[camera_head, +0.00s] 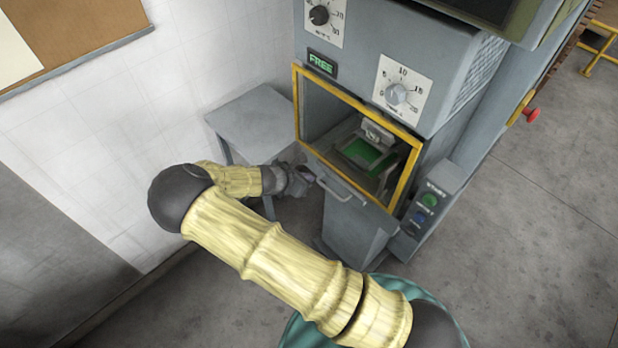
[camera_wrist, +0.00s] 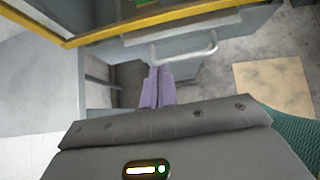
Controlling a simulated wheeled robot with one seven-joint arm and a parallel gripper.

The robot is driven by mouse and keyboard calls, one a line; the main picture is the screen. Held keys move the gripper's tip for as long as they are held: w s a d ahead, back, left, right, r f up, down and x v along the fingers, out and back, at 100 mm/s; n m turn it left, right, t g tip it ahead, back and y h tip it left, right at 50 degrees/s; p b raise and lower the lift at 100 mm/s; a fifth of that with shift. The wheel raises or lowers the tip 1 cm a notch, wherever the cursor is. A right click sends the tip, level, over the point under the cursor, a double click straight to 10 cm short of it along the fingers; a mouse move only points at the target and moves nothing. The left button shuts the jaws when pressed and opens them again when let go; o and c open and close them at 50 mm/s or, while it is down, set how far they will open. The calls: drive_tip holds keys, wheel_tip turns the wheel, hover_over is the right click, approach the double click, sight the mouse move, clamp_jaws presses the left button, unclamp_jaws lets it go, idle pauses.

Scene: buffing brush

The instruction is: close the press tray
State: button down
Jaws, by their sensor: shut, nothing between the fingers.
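The press (camera_head: 350,60) is a grey machine with a yellow-framed opening (camera_head: 408,185) in its front. Inside the opening shows the press tray (camera_head: 368,153) with a green surface. Below the opening is a grey front panel with a bar handle (camera_head: 336,190); the handle also shows in the wrist view (camera_wrist: 184,54). My gripper (camera_head: 309,177) is at the left of this handle. In the wrist view its purple fingers (camera_wrist: 158,86) are together and empty, with tips just below the handle's left end. I cannot tell whether they touch it.
A small grey side table (camera_head: 252,122) stands left of the press, against the white wall. A control box with green and blue buttons (camera_head: 428,203) sits at the press's lower right. A red knob (camera_head: 531,114) sticks out farther right.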

drive_tip(key=s+d+r+m+g+y+b, duration=0.2)
drive_tip(key=s+d+r+m, duration=0.6)
drive_tip(key=m, duration=0.5)
drive_tip(key=s+d+r+m+g+y+b, duration=0.2)
drive_tip(key=s+d+r+m+y+b, duration=0.1)
drive_tip(key=s+d+r+m+y, duration=0.2)
drive_tip(key=s+d+r+m, duration=0.2)
drive_tip(key=s+r+m, duration=0.2)
drive_tip(key=s+m, duration=0.2)
drive_tip(key=shift+s+d+r+m+b, duration=0.3)
drive_tip(key=shift+s+d+m+b, duration=0.1)
drive_tip(key=shift+m, duration=0.9)
drive_tip(key=shift+w, duration=0.1)
